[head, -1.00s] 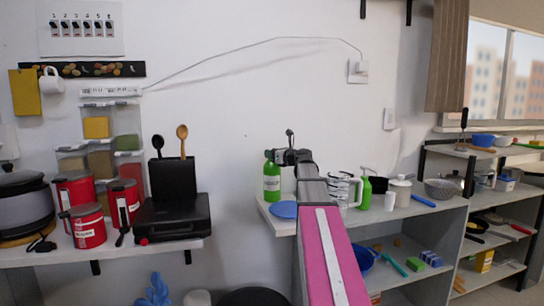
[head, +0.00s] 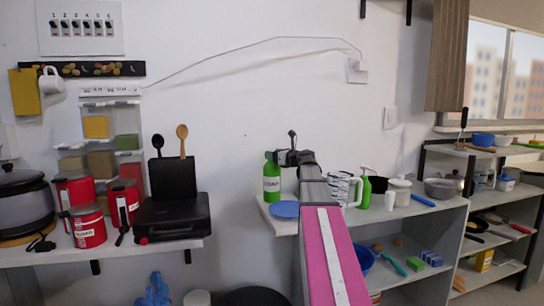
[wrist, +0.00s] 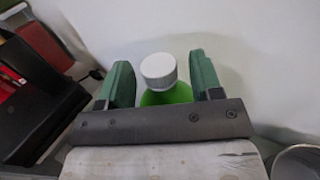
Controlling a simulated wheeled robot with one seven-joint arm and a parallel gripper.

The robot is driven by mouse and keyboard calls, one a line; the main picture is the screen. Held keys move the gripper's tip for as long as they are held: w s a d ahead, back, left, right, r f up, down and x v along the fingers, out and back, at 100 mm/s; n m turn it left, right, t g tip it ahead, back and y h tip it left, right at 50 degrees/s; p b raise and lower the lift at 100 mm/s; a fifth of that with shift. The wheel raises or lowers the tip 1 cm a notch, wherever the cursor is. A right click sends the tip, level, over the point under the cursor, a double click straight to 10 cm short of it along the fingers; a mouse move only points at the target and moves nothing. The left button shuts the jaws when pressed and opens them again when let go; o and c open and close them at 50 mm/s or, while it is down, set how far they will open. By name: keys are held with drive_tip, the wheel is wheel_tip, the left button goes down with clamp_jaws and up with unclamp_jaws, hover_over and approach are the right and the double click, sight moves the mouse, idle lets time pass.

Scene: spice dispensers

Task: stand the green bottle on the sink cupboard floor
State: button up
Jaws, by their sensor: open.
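The green bottle (head: 272,186) has a white label and stands upright on the left end of the shelf top, by the wall. In the wrist view its green shoulder (wrist: 168,95) and white cap (wrist: 158,66) show between the two green fingers of my gripper (wrist: 160,80). The fingers are open, one on each side, with gaps between them and the cap. In the head view my gripper (head: 280,158) is at the bottle's upper part, and its fingers are hard to make out. I cannot make out the sink cupboard floor.
A blue plate (head: 285,209) lies in front of the bottle. A measuring jug (head: 341,189), a second, smaller green bottle (head: 365,192) and a white pot (head: 399,192) stand to the right. A black grill (head: 172,215) and red canisters (head: 87,226) are on the left counter.

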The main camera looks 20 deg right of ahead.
drive_tip(key=v, duration=1)
drive_tip(key=shift+o, duration=0.5)
drive_tip(key=shift+s+d, duration=0.15)
drive_tip(key=shift+s, duration=0.1)
drive_tip(key=w+a+m, duration=0.1)
drive_tip(key=w+m, duration=0.1)
drive_tip(key=m, duration=0.9)
drive_tip(key=w+a+m, duration=0.2)
drive_tip(key=w+m, duration=0.1)
drive_tip(key=m, duration=0.9)
drive_tip(key=w+a+m+g, duration=0.1)
drive_tip(key=w+m, duration=0.1)
drive_tip(key=m, duration=1)
drive_tip(key=shift+w+a+r+y, duration=0.2)
drive_tip(key=shift+y, duration=0.1)
drive_tip(key=shift+m, duration=0.3)
drive_tip(key=shift+x, duration=2.6)
drive_tip(key=shift+f, duration=0.2)
clamp_jaws()
